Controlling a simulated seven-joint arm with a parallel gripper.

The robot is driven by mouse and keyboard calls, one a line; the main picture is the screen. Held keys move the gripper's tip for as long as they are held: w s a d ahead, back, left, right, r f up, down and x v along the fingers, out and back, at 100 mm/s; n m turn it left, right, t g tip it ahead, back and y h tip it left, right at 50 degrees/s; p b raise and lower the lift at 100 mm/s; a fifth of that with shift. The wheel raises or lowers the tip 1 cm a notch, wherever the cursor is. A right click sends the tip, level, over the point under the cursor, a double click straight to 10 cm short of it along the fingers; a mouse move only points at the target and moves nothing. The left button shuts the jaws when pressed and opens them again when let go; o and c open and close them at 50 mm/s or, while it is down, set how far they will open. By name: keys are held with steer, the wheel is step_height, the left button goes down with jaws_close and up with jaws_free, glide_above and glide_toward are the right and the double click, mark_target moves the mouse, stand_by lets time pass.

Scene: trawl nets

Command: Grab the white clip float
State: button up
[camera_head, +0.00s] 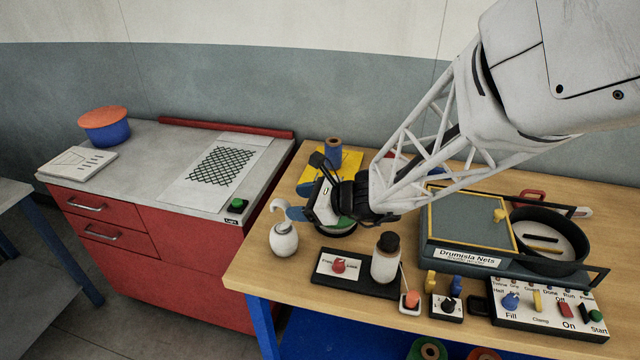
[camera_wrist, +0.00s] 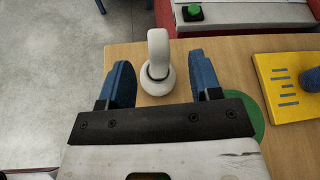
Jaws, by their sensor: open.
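The white clip float (camera_head: 284,240) is a round white ball with a curved hook on top. It stands upright on the wooden table's left part, near the edge. My gripper (camera_head: 301,201) is open, with blue fingers, just behind and above it in the head view. In the wrist view the float (camera_wrist: 158,72) shows ahead, between the two spread fingers of my gripper (camera_wrist: 159,64), with gaps on both sides. Nothing is held. The float's underside is hidden.
A panel with a red knob (camera_head: 338,266) and a white bottle (camera_head: 386,258) stand right of the float. A yellow block (camera_wrist: 285,88) lies to the right in the wrist view. A green disc (camera_wrist: 250,112) lies partly under my gripper. The table's left edge is close.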

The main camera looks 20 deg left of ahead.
steer(key=shift+x, duration=1.1)
glide_above(277, 227)
steer(key=shift+f, duration=0.95)
jaws_close()
